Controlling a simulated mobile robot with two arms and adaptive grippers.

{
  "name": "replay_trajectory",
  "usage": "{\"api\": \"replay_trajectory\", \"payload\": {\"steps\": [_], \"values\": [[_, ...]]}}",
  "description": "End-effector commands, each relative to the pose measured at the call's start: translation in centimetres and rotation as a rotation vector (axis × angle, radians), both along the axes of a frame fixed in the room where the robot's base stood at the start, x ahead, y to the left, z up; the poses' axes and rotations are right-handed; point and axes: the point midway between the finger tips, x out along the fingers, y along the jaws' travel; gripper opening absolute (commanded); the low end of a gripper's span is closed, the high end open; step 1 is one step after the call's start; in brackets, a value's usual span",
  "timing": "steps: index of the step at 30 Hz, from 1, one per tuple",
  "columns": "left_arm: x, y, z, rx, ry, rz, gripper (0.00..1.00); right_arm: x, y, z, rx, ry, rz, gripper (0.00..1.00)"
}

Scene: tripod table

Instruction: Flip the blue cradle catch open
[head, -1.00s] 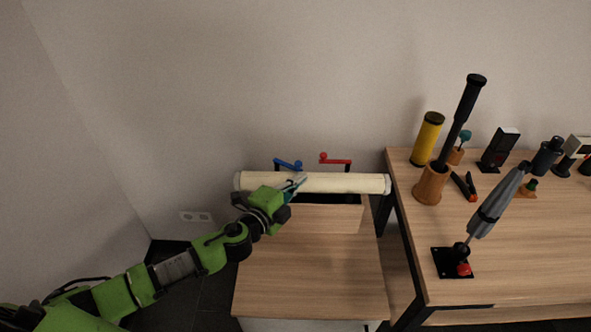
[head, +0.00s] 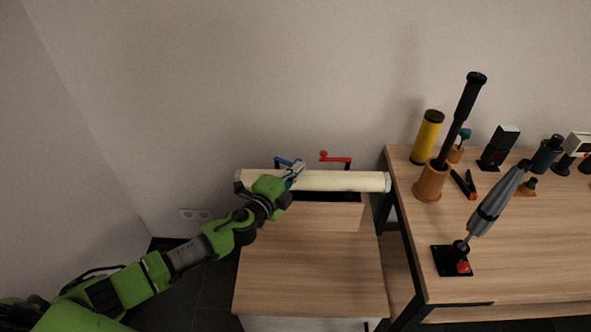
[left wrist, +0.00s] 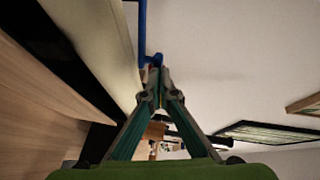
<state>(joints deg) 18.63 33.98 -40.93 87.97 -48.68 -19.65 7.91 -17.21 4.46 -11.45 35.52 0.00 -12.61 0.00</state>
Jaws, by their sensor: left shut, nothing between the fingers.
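The blue cradle catch (head: 284,162) lies across the left end of a long cream roll (head: 335,181), with its arm roughly level. In the left wrist view the blue catch (left wrist: 142,28) runs down to the fingertips. My left gripper (head: 297,169) is shut and empty, with its tips at the right end of the blue catch. In the left wrist view the closed fingertips (left wrist: 154,70) overlap the end of the blue bar; I cannot tell whether they touch it. My right gripper is not in view.
A red catch (head: 336,160) stands further right behind the roll. The roll rests over a wooden box on a low cabinet (head: 310,275). A wooden table (head: 530,245) to the right holds a yellow cylinder (head: 427,137), a folded tripod (head: 495,205) and several tools.

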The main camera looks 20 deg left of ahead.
Motion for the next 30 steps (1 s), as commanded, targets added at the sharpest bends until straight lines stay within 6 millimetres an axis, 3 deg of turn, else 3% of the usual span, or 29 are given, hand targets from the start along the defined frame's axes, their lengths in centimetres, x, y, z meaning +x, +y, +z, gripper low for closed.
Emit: {"api": "replay_trajectory", "payload": {"steps": [17,30], "values": [[1.0,-0.8,0.0,-0.005,0.001,0.119,0.00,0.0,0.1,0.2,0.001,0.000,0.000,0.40],[3.6,-1.7,-0.3,-0.003,0.001,0.380,0.00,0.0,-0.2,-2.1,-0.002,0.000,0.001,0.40]]}}
